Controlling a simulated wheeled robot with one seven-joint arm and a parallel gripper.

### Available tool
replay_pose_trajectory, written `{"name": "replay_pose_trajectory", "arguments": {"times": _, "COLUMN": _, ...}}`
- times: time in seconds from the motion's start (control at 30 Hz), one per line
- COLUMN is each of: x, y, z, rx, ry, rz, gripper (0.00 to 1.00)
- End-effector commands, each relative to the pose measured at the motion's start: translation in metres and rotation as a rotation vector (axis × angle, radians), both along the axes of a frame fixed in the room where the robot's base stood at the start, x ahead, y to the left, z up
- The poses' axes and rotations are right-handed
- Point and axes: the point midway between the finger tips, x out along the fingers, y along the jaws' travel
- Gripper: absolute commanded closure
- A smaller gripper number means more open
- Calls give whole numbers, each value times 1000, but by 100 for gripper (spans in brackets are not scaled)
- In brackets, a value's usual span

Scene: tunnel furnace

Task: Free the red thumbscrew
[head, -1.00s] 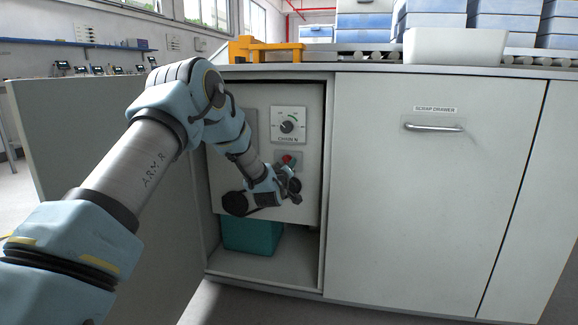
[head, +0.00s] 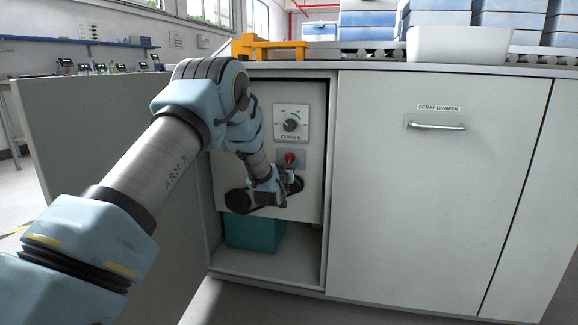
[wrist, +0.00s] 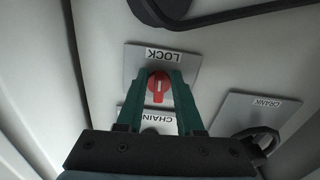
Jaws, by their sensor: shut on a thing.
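The red thumbscrew (wrist: 159,86) sits on a grey plate labelled LOCK (wrist: 133,64), whose lettering is upside down in the wrist view. The green fingers of my gripper (wrist: 164,82) are shut on it, one on each side. In the head view the thumbscrew (head: 290,158) shows as a small red spot on the LOCK plate (head: 301,157), inside the open cabinet. My gripper (head: 291,173) reaches it from below and partly hides the plate.
A CHAIN % dial (head: 290,124) is above the lock. A CRANK plate (wrist: 238,108) with a black part is beside it. The cabinet door (head: 105,150) stands open at left. A teal box (head: 254,232) is below the panel. The SCRAP DRAWER handle (head: 436,127) is at right.

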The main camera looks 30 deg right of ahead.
Motion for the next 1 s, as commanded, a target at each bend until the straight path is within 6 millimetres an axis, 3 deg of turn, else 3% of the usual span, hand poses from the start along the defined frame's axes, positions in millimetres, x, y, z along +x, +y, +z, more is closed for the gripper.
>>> {"name": "replay_pose_trajectory", "arguments": {"times": 0.47, "x": 1, "y": 1, "z": 0, "rx": 10, "ry": -9, "rz": 1, "gripper": 100}}
{"name": "replay_pose_trajectory", "arguments": {"times": 0.5, "x": 1, "y": 1, "z": 0, "rx": 10, "ry": -9, "rz": 1, "gripper": 61}}
{"name": "replay_pose_trajectory", "arguments": {"times": 0.57, "x": 1, "y": 1, "z": 0, "rx": 10, "ry": -9, "rz": 1, "gripper": 54}}
{"name": "replay_pose_trajectory", "arguments": {"times": 0.87, "x": -1, "y": 2, "z": 0, "rx": 10, "ry": -8, "rz": 0, "gripper": 54}}
{"name": "replay_pose_trajectory", "arguments": {"times": 1.0, "x": -11, "y": 11, "z": 1, "rx": 12, "ry": -7, "rz": 0, "gripper": 54}}
